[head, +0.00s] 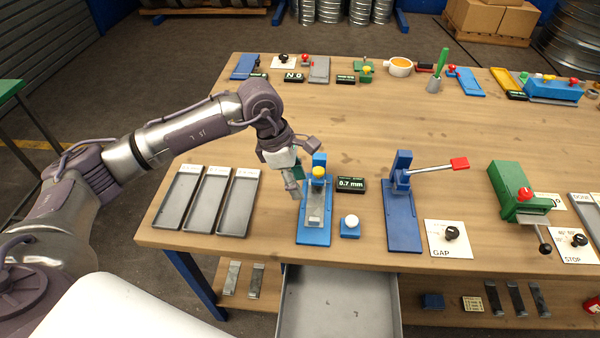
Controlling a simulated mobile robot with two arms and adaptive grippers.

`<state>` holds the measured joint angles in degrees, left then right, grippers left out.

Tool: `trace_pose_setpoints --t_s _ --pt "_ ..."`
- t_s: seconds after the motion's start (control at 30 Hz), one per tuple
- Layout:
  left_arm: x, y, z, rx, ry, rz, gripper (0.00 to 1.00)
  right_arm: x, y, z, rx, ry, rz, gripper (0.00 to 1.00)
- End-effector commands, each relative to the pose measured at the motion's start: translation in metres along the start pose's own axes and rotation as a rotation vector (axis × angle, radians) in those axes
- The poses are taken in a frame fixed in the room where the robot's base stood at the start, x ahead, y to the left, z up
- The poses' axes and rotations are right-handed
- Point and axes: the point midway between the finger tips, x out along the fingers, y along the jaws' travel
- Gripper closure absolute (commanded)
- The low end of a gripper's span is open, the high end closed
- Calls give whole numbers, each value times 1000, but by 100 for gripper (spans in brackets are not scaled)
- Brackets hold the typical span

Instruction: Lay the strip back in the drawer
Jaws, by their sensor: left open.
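A grey metal strip (314,213) appears to lie on the blue gauge stand (317,238) near the front edge of the table. The stand has a yellow knob (319,172). My left gripper (296,190) is open just left of the stand, pointing down; whether it touches the strip cannot be told. The drawer (338,312) is pulled out below the table's front edge, and its visible floor is bare. My right gripper is not in view.
Three grey trays (236,206) stand left of the stand. A 0.7 mm display (351,184), a white button (350,222) and a blue lever press (403,228) stand to its right. Several strips lie on the lower shelf (455,318). Open wood lies behind.

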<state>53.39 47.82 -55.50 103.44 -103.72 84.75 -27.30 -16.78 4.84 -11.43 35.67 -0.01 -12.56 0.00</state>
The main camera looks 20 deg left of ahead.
Motion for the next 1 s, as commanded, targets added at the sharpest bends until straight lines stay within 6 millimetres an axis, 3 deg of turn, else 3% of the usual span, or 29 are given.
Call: trace_pose_setpoints --t_s 0.17,0.7,1.0 --pt "11 1 -3 0 15 0 53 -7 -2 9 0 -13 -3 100" --pt "110 0 -2 0 11 -1 53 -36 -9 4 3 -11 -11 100" --pt "136 1 -4 0 10 2 53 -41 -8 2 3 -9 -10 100"
